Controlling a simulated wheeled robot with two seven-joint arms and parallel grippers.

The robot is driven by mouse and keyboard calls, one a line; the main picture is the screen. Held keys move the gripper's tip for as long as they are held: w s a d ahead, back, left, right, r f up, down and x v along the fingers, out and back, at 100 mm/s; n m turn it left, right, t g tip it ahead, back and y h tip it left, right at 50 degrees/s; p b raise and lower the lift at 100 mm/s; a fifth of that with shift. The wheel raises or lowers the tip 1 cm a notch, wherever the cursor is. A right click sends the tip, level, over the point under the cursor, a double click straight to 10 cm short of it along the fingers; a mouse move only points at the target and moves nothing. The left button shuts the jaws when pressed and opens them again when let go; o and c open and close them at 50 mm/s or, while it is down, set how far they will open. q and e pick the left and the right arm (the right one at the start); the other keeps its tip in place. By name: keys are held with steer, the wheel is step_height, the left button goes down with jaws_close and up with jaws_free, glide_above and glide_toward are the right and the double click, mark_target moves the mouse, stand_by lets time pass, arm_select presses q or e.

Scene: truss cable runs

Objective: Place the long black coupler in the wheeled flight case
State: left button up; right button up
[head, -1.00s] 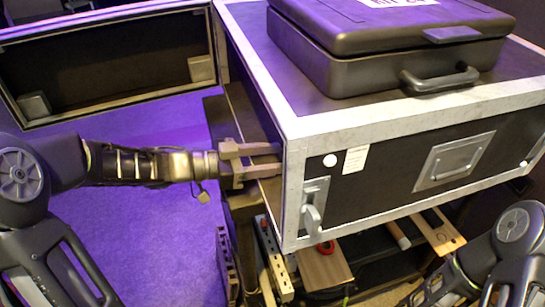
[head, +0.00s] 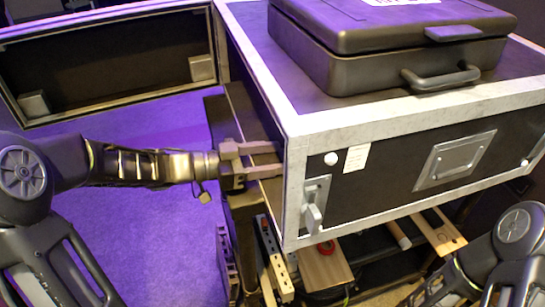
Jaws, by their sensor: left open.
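A large black flight case (head: 385,120) with silver edging fills the right half of the head view. Its left side is open, and no wheels show on it. My left gripper (head: 264,160) reaches in from the left at this open side. Its two fingers are apart, and their tips are partly hidden by the case's edge. I cannot make out the long black coupler, and nothing clearly shows between the fingers. My right arm is at the lower right, but its gripper is out of view.
A black carry case (head: 370,62) with a handle lies on top of the flight case. Below are wooden pieces (head: 325,268), a red ring (head: 326,248) and rail-like parts (head: 270,250). A silver-edged black panel (head: 110,65) stands at upper left. The purple floor (head: 150,230) is clear.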

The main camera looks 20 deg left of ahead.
arm_select(q)
steer(key=shift+s+f, duration=0.25)
steer(key=shift+f, duration=0.4)
steer(key=shift+a+r, duration=0.1)
steer(key=shift+r, duration=0.45)
steer(key=r+v, duration=0.1)
steer(key=v, duration=1)
steer(key=shift+a+b, duration=0.3)
steer(key=shift+b, duration=0.1)
